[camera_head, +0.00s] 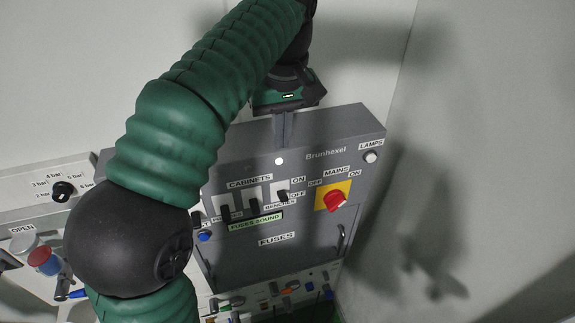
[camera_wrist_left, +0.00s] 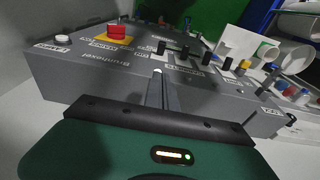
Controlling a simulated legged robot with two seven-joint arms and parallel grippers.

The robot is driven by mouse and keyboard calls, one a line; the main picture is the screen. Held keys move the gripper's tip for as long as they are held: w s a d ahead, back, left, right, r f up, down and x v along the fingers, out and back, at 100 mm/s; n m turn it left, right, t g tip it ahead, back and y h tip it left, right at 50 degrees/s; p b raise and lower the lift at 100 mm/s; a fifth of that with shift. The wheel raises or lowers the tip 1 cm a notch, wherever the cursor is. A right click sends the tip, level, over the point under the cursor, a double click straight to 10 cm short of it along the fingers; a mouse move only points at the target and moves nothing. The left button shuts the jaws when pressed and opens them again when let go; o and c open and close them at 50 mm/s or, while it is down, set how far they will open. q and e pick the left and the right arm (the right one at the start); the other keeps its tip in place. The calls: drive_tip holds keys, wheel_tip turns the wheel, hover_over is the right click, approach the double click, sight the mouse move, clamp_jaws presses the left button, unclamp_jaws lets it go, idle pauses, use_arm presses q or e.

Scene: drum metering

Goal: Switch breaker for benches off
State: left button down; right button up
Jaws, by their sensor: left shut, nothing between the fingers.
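A grey Brunhexel panel box (camera_head: 350,130) carries a row of black breaker levers under a CABINETS label (camera_head: 249,182). A partly covered label that seems to read BENCHES (camera_head: 279,204) lies by the right end of the row, near the rightmost lever (camera_head: 283,196), which has ON above and OFF below. I cannot tell for sure which lever that label names, nor the lever's position. My left gripper (camera_head: 283,143) is shut and empty, above the row near the box's upper edge. In the left wrist view its fingers (camera_wrist_left: 157,76) point at the box face, apart from the levers (camera_wrist_left: 184,52).
A red MAINS knob (camera_head: 334,201) on a yellow plate is right of the levers. A LAMPS button (camera_head: 370,157) is at the top right corner. A FUSES cover with a handle (camera_head: 341,239) is below. A pressure dial (camera_head: 62,191) is at left. A wall closes the right side.

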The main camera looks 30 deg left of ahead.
use_arm(q)
drive_tip(key=p, duration=0.1)
hover_over(284, 195)
drive_tip(key=a, duration=0.1)
wheel_tip(284, 195, down, 10)
drive_tip(key=shift+w, duration=0.15)
drive_tip(key=f, duration=0.1)
drive_tip(key=f+p, duration=0.1)
drive_tip(key=shift+s+d+f, duration=0.25)
drive_tip(key=shift+d+f, duration=0.05)
drive_tip(key=shift+d, duration=0.05)
drive_tip(key=shift+s+d+f, duration=0.15)
drive_tip(key=shift+d+f, duration=0.15)
drive_tip(key=shift+f, duration=0.3)
use_arm(e)
drive_tip(key=shift+d+v, duration=0.25)
drive_tip(key=shift+v, duration=0.9)
drive_tip(key=shift+w, duration=0.15)
